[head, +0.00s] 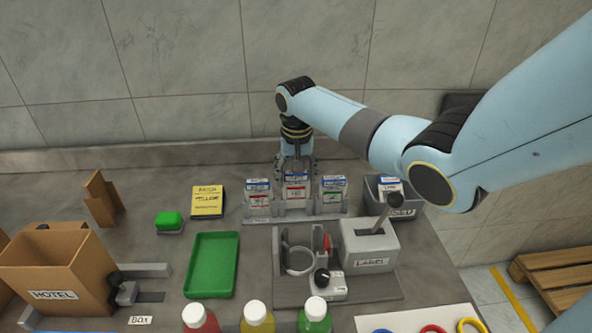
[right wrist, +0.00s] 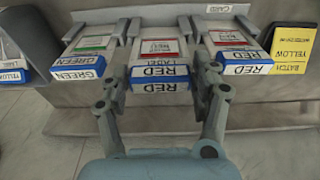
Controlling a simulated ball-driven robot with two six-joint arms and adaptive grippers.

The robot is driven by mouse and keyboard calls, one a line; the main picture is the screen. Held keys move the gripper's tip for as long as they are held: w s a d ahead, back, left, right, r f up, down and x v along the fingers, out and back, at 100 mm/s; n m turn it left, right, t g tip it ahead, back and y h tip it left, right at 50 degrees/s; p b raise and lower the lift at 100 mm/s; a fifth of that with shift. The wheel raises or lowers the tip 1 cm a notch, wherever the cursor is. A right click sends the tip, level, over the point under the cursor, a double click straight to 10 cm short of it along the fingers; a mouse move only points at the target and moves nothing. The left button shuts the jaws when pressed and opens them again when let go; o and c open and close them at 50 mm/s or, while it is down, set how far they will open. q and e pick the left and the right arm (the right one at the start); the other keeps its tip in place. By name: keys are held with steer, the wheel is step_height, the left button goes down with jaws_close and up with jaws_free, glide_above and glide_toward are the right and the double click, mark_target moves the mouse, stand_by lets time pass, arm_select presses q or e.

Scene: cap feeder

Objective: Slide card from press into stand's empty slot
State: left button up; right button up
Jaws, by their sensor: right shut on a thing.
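The card stand (head: 252,221) is at the back middle of the bench. It holds three cards side by side: a left card (head: 258,193), a middle card (head: 296,190) and a right card (head: 332,190). My right gripper (head: 296,166) comes down from behind and is shut on the middle card. In the right wrist view, its fingers (right wrist: 165,95) flank this card, which reads RED (right wrist: 160,86). There, a GREEN card (right wrist: 78,72) is left of it and another RED card (right wrist: 240,55) right. Whether the held card is fully seated is hidden. The grey LABEL press (head: 370,262) has an upright lever.
A grey bin (head: 403,210) with a card inside stands right of the stand. A yellow batch card (head: 208,201), green block (head: 169,221) and green tray (head: 211,265) are left. A clamp fixture (head: 300,262) and bottles (head: 257,318) are in front. The HOTEL box (head: 55,270) is far left.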

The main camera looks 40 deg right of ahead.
steer(key=shift+f, duration=0.3)
steer(key=shift+f, duration=0.55)
steer(key=o, duration=1.1)
steer(key=c, duration=0.4)
steer(key=shift+r, duration=0.1)
steer(key=shift+r+p, duration=1.5)
steer(key=shift+p, duration=0.2)
steer(key=shift+r, duration=3.95)
